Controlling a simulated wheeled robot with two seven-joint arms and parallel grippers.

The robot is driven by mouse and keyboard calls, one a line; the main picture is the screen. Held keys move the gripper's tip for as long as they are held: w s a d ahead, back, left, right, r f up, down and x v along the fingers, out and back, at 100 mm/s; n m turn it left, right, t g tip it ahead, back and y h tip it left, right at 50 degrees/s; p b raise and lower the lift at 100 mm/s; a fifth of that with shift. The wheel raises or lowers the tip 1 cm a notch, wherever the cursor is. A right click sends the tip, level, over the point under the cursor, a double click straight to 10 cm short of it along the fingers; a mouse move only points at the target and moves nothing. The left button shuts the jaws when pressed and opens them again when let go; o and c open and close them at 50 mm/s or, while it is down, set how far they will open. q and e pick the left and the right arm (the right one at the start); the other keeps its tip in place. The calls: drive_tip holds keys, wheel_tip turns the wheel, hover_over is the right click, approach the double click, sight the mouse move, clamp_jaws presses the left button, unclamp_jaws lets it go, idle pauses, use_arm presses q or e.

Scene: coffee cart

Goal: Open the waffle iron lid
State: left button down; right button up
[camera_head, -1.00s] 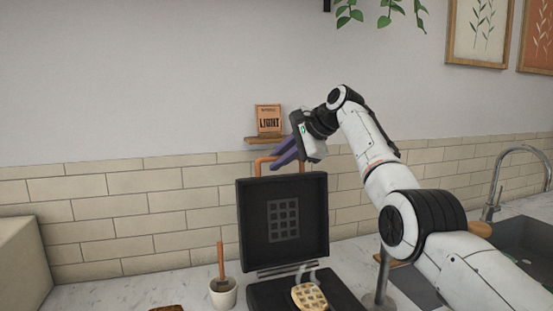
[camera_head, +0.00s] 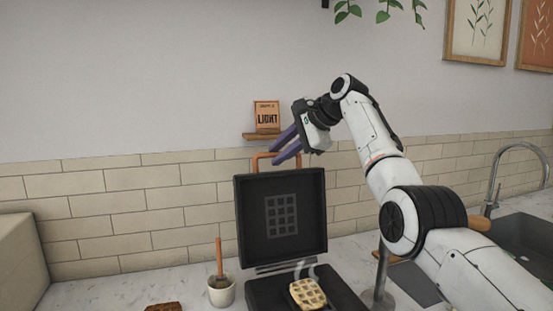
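The waffle iron's dark square lid (camera_head: 250,225) stands upright, with its grid plate facing me. Its orange handle (camera_head: 257,161) is on the top edge. The dark lower half (camera_head: 262,289) lies on the counter with a golden waffle (camera_head: 307,294) on it, and steam rises. My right gripper (camera_head: 274,151) is at the top of the lid by the handle, its two purple fingers spread apart. The fingers overlap part of the handle in the picture; whether they touch it I cannot tell. My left gripper is out of view.
A small pot with a wooden-handled tool (camera_head: 221,291) stands left of the waffle iron. A brown piece (camera_head: 164,307) lies at the bottom edge. A sign (camera_head: 266,116) sits on a small wall shelf behind. A sink and tap (camera_head: 492,190) are at right.

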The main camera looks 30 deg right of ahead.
drive_tip(key=b+v, duration=0.2)
drive_tip(key=v, duration=0.6)
drive_tip(key=shift+s+r, duration=0.2)
drive_tip(key=shift+s, duration=0.15)
drive_tip(key=shift+d+f, duration=0.1)
drive_tip(key=shift+d, duration=0.05)
